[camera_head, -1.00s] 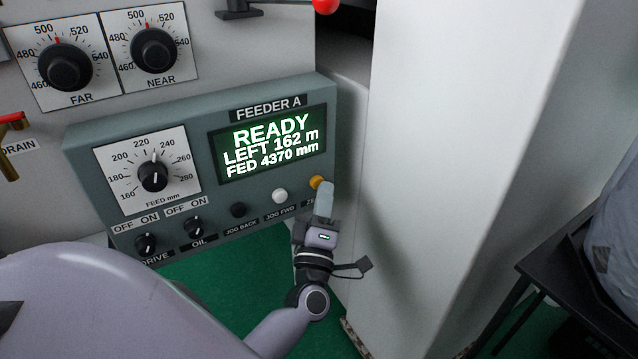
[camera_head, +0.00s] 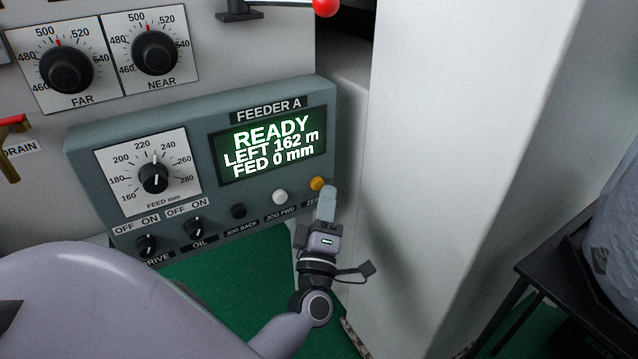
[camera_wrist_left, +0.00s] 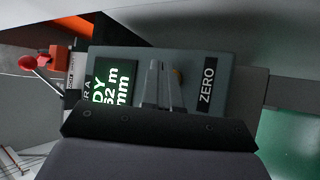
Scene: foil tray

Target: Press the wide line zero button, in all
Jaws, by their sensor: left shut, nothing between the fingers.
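The orange-yellow zero button (camera_head: 317,183) is at the right end of the button row on the Feeder A panel (camera_head: 205,190). Its label is partly covered by my gripper in the head view; the word ZERO (camera_wrist_left: 207,84) reads clearly in the left wrist view. The display (camera_head: 271,147) reads READY, LEFT 162 m, FED 0 mm. My left gripper (camera_head: 327,190) is shut and empty, with its tips just below and right of the button. My right gripper is not in view.
Left of the zero button are a white jog forward button (camera_head: 280,196) and a black jog back button (camera_head: 238,210). A feed dial (camera_head: 153,177) and the drive and oil switches sit further left. A pale wall (camera_head: 440,150) stands close on the right.

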